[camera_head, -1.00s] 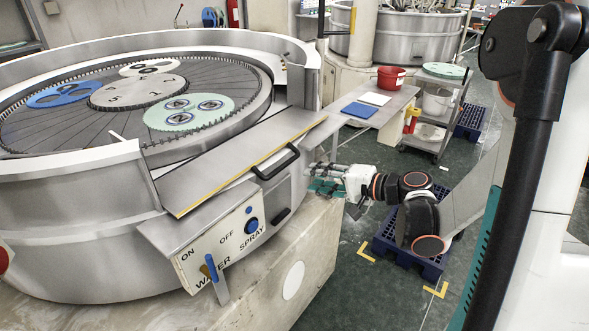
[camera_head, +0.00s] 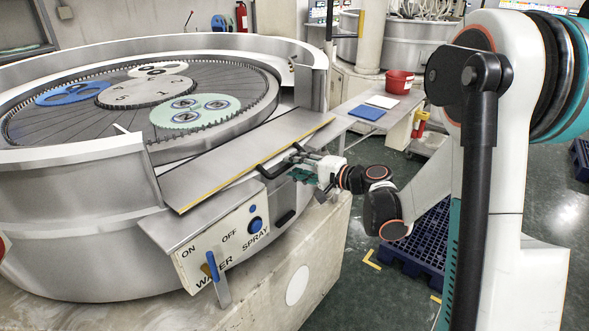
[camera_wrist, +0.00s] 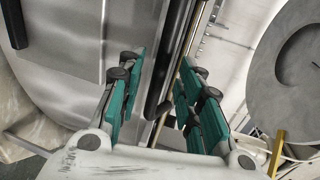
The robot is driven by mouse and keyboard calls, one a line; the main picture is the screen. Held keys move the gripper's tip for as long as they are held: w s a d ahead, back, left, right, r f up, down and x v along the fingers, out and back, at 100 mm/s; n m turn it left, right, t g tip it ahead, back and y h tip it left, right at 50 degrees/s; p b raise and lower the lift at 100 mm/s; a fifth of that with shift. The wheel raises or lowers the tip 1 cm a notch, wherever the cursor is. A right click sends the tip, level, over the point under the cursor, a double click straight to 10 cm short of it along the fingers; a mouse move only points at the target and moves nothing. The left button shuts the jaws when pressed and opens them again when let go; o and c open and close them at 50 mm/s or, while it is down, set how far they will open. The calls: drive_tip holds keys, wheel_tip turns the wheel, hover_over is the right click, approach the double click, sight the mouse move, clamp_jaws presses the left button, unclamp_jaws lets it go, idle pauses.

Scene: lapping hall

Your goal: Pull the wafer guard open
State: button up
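The wafer guard (camera_head: 215,170) is a flat steel panel with a yellow front edge, lying along the near right rim of the round machine. Its black bar handle (camera_head: 272,164) is on the front edge, toward the right. My gripper (camera_head: 303,170) is at the handle's right end. In the wrist view my gripper (camera_wrist: 160,90) is open, with teal pads on both sides of the black handle (camera_wrist: 168,75). A gap shows on the left of the handle, and the right pads look closer. Whether any pad touches it is unclear.
A control panel (camera_head: 222,244) with a blue knob and a blue-tipped lever is on the machine's front. Toothed discs lie on the round plate (camera_head: 60,128). A side table (camera_head: 396,129) holds a red bucket (camera_head: 399,81) and trays. A blue pallet (camera_head: 424,245) lies on the floor.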

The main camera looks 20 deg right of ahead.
drive_tip(key=shift+w+a, duration=0.35)
drive_tip(key=shift+w, duration=0.1)
clamp_jaws()
wheel_tip(320, 180, up, 7)
drive_tip(key=g+h+p, duration=0.1)
drive_tip(key=g+p, duration=0.1)
drive_tip(key=p, duration=0.5)
drive_tip(key=shift+w+a+r, duration=0.15)
drive_tip(key=shift+w, duration=0.1)
